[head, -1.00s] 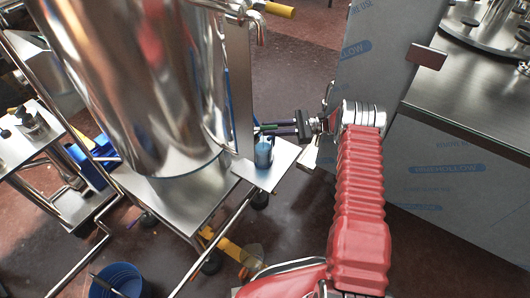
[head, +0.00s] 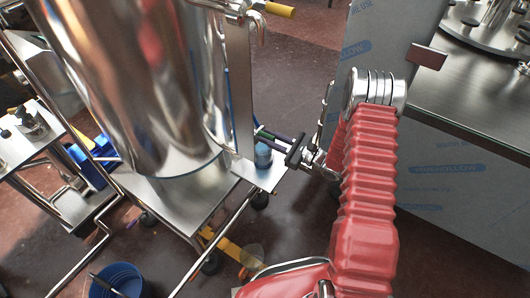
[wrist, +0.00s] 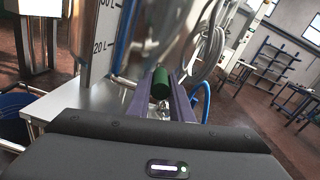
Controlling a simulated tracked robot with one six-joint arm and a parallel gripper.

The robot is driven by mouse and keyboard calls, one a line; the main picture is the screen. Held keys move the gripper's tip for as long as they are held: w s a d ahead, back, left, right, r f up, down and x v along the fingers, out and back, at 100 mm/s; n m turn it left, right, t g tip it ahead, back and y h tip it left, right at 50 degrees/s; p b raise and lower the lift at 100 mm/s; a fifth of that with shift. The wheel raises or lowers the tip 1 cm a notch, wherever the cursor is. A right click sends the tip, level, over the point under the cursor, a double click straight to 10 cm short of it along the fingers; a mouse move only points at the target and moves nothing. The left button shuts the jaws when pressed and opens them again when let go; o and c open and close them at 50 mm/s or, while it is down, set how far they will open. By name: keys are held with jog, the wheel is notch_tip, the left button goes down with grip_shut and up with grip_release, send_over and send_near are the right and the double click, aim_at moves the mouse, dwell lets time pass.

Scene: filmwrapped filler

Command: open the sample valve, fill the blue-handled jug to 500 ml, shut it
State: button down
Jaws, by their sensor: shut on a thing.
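My gripper (head: 264,136) reaches left to the tall steel tank, its purple fingers beside the tank's upright plate. In the wrist view the fingers (wrist: 161,92) are shut on a short green cylinder (wrist: 160,82); I cannot tell whether it is a valve grip. A small bluish vessel (head: 263,156), perhaps the jug, stands just below the fingers on a steel shelf (head: 262,177). Its handle and fill level cannot be made out. A yellow-handled valve (head: 279,10) with a bent spout is higher on the tank; which valve is the sample valve is unclear.
The steel tank (head: 135,90) fills the left. A film-wrapped panel (head: 440,190) and steel bench (head: 470,85) stand at right. Floor is open between tank and panel.

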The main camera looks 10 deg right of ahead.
jog(key=shift+s+a+f+m+t, duration=0.15)
jog(key=shift+s+m+t, duration=0.05)
jog(key=shift+m+t, duration=0.1)
jog(key=c, duration=1.6)
grip_release()
jog(key=shift+w, duration=0.1)
jog(key=v, duration=1.3)
jog(key=shift+s+d+r, duration=0.25)
jog(key=shift+s, duration=0.15)
